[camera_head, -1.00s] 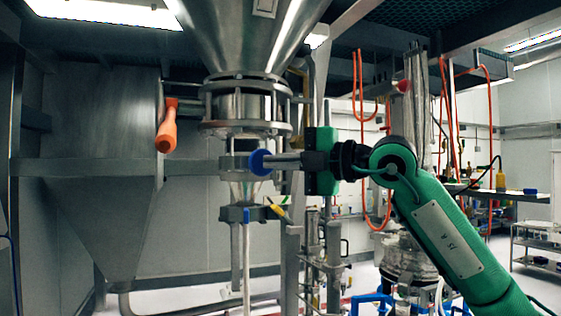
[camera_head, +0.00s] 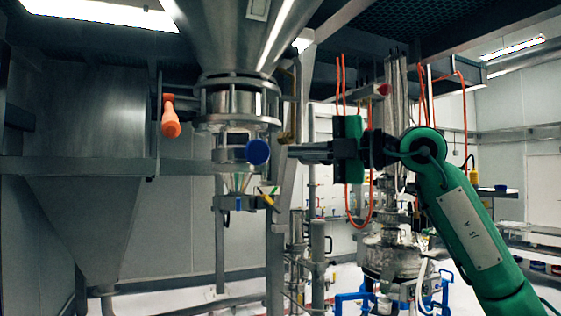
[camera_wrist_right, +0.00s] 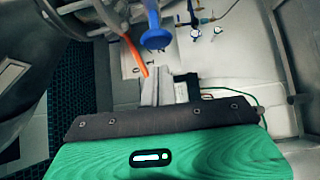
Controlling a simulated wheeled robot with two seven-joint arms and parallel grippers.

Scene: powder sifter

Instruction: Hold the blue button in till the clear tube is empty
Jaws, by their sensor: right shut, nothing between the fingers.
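The blue button (camera_head: 257,151) sticks out from the metal valve under the big steel hopper; it also shows in the right wrist view (camera_wrist_right: 155,38). My right gripper (camera_head: 291,151) is shut and empty, a little to the right of the button with a visible gap between them. In the right wrist view its fingers (camera_wrist_right: 150,91) are below the button, apart from it. The clear tube (camera_head: 237,182) is a short see-through cone below the button's level; I make out no powder in it, but it is small. My left gripper is out of view.
An orange handle (camera_head: 170,116) hangs left of the hopper neck (camera_head: 231,104). A yellow-tipped lever (camera_head: 268,198) is beside the lower clamp. A steel post stands close below my right fingers. Orange hoses and a vessel (camera_head: 390,258) are behind my arm.

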